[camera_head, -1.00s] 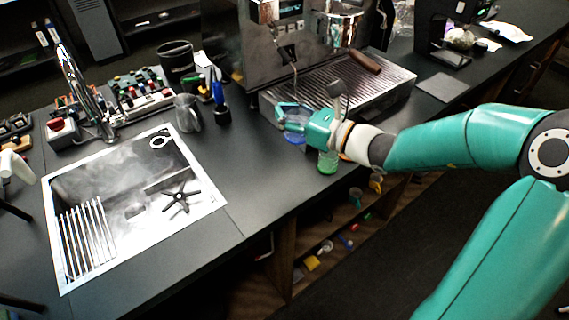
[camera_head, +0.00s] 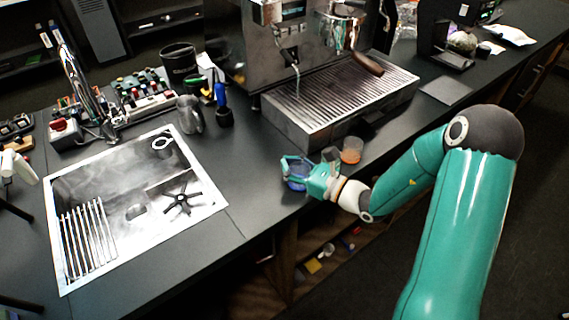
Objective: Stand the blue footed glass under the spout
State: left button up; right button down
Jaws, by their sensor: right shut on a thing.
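The blue footed glass (camera_head: 297,184) is between the fingers of my right gripper (camera_head: 296,171), near the counter's front edge. The fingers cover part of the glass, and its foot is hard to make out. I cannot tell whether it touches the counter. The steel espresso machine (camera_head: 270,50) stands behind, with a thin spout (camera_head: 297,82) hanging over its drip tray (camera_head: 345,97). The gripper and glass are in front of the tray, apart from the spout.
An orange-tinted glass (camera_head: 351,151) and a clear glass (camera_head: 330,154) stand close behind my right gripper, in front of the drip tray. A steel pitcher (camera_head: 189,115) stands left of the machine. The sink (camera_head: 130,190) is at left, with bare counter (camera_head: 238,165) between.

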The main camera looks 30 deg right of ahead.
jog(key=shift+r, duration=0.1)
jog(key=shift+f, duration=0.2)
jog(key=c, duration=0.6)
grip_release()
jog(key=shift+r, duration=0.1)
jog(key=shift+r, duration=0.1)
jog(key=shift+b+v, duration=1.1)
jog(key=shift+v, duration=4.95)
